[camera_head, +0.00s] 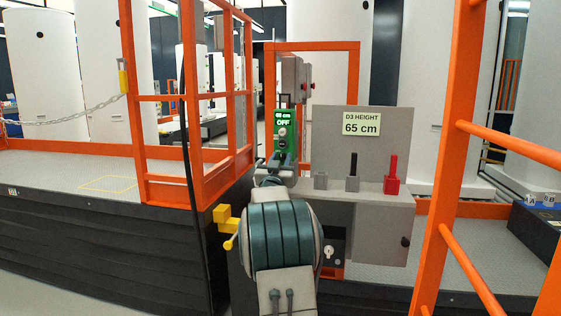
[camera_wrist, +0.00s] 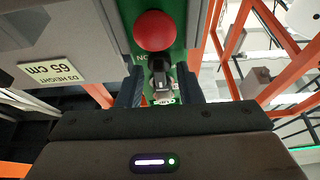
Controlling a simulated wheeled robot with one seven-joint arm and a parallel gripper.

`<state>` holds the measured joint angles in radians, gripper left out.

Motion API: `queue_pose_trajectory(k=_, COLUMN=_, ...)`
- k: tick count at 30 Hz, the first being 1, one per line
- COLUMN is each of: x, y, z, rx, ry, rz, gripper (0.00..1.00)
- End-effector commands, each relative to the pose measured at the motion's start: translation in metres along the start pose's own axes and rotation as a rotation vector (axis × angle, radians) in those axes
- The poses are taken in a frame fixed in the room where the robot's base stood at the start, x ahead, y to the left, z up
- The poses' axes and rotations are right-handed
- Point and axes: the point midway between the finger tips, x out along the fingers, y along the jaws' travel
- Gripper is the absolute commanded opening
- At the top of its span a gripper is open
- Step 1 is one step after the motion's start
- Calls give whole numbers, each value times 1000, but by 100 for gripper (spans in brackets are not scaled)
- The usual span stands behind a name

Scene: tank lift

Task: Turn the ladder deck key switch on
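A green switch panel (camera_head: 285,122) stands upright on the control stand. In the wrist view, the green panel (camera_wrist: 187,22) shows a red round button (camera_wrist: 155,31) and a grey key switch (camera_wrist: 162,82). Part of an ON label is beside the key, and upside-down OFF lettering shows below it. My gripper (camera_head: 274,163) is just below the panel's controls. In the wrist view, my gripper (camera_wrist: 160,75) is open, one dark finger on each side of the key, with gaps showing. Actual contact cannot be seen.
A grey console (camera_head: 360,140) reads "D3 HEIGHT 65 cm" and carries grey, black and red levers. Another key-like switch (camera_head: 328,252) sits low on the stand. Orange railings (camera_head: 193,140) stand left, and an orange ladder frame (camera_head: 452,150) stands right. A raised deck (camera_head: 60,170) extends left.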

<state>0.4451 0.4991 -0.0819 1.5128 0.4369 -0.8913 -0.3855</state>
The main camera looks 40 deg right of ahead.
Motion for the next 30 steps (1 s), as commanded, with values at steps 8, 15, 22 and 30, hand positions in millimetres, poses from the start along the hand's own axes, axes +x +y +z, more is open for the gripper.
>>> queue_pose_trajectory(k=8, x=0, y=0, z=0, rx=0, ry=0, rz=0, gripper=2)
queue_pose_trajectory(k=15, x=0, y=0, z=0, rx=7, ry=0, rz=2, gripper=0)
queue_pose_trajectory(k=22, x=-1, y=-1, z=1, rx=73, ry=0, rz=29, gripper=0)
queue_pose_trajectory(k=30, x=-1, y=-3, z=1, rx=262, ry=0, rz=105, gripper=0)
